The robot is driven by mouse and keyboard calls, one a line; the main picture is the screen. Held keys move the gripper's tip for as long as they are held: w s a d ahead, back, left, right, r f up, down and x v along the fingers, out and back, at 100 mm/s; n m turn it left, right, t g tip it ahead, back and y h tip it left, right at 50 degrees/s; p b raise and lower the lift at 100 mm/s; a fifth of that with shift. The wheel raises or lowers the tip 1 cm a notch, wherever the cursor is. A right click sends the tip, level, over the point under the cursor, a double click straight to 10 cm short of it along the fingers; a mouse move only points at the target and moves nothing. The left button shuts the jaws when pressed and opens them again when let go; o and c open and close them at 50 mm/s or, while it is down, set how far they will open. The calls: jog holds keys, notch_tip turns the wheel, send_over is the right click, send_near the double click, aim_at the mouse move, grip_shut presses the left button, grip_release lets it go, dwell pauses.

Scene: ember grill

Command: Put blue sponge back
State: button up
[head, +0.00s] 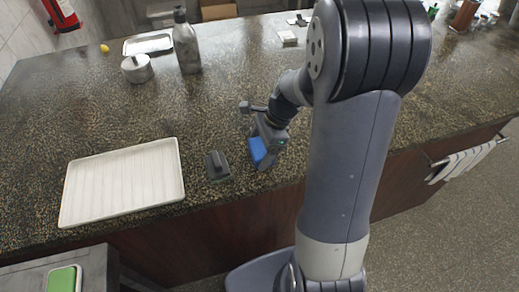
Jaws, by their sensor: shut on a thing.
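The blue sponge (259,152) is in my gripper (268,143), which is shut on it. The sponge is low over the near edge of the dark stone counter, partly hidden by the gripper. I cannot tell whether it touches the counter. Just left of it, and apart from it, a small dark grey item (218,166) with a raised middle part sits on the counter. I cannot tell whether it is a holder for the sponge.
A white ribbed tray (125,180) lies at the near left of the speckled counter (110,110). A grey bottle (187,45), a metal pot (137,69) and a small tray (148,43) stand at the back left. A green-topped item (64,280) is at the lower left. The counter's middle is clear.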

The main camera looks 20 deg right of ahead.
jog(key=shift+f, duration=0.5)
jog(key=shift+f, duration=0.1)
jog(key=o, duration=0.9)
jog(key=v, duration=1.2)
jog(key=x, duration=1.2)
jog(key=shift+f, duration=0.35)
notch_tip(320, 180, up, 3)
jog(key=shift+r, duration=0.75)
